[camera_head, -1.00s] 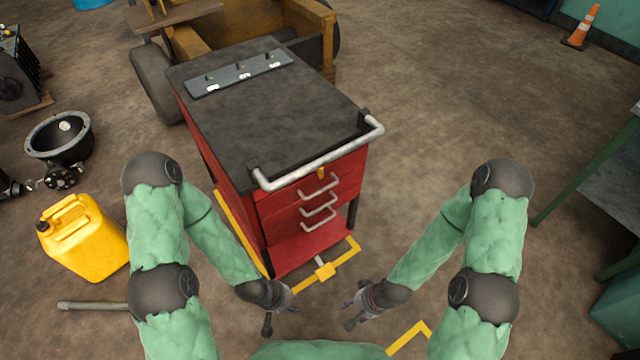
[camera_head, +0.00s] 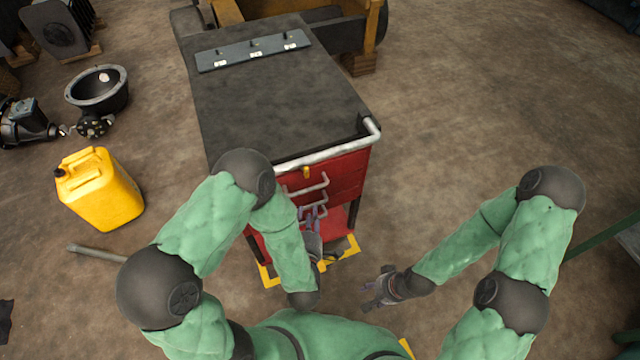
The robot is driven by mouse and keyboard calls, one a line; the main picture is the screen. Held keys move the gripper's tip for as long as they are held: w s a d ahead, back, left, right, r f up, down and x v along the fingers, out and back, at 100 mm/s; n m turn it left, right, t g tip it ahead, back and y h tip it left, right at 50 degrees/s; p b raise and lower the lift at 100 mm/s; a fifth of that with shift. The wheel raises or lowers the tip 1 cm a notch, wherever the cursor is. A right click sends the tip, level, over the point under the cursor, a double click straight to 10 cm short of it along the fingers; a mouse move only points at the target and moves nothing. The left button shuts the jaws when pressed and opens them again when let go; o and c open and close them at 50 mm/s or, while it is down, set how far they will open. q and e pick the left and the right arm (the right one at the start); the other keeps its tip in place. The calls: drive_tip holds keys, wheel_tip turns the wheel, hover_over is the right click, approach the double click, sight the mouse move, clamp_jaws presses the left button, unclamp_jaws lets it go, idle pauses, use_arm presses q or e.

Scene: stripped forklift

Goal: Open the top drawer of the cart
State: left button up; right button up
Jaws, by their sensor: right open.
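The red cart (camera_head: 345,175) with a dark top (camera_head: 275,100) stands ahead of me, its drawer fronts facing me. The top drawer's grey handle (camera_head: 308,187) shows below the cart's push bar (camera_head: 330,154) and looks closed. My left gripper (camera_head: 312,213) is in front of the drawers, its fingers pointing up toward the cart near the lower handles. Whether it touches a handle is unclear, and its fingers are too small to judge. My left arm hides the left part of the drawer fronts. My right gripper (camera_head: 370,293) is open and empty, low and right of the cart.
Yellow floor marking (camera_head: 345,252) runs around the cart's base. A green-legged table (camera_head: 605,238) stands at the right. The floor right of the cart is clear.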

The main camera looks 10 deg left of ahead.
sight(309, 190)
use_arm(q)
drive_tip(key=b+x, duration=0.3)
drive_tip(key=x, duration=0.7)
drive_tip(key=shift+w+a+r, duration=0.1)
drive_tip(key=shift+w, duration=0.3)
clamp_jaws()
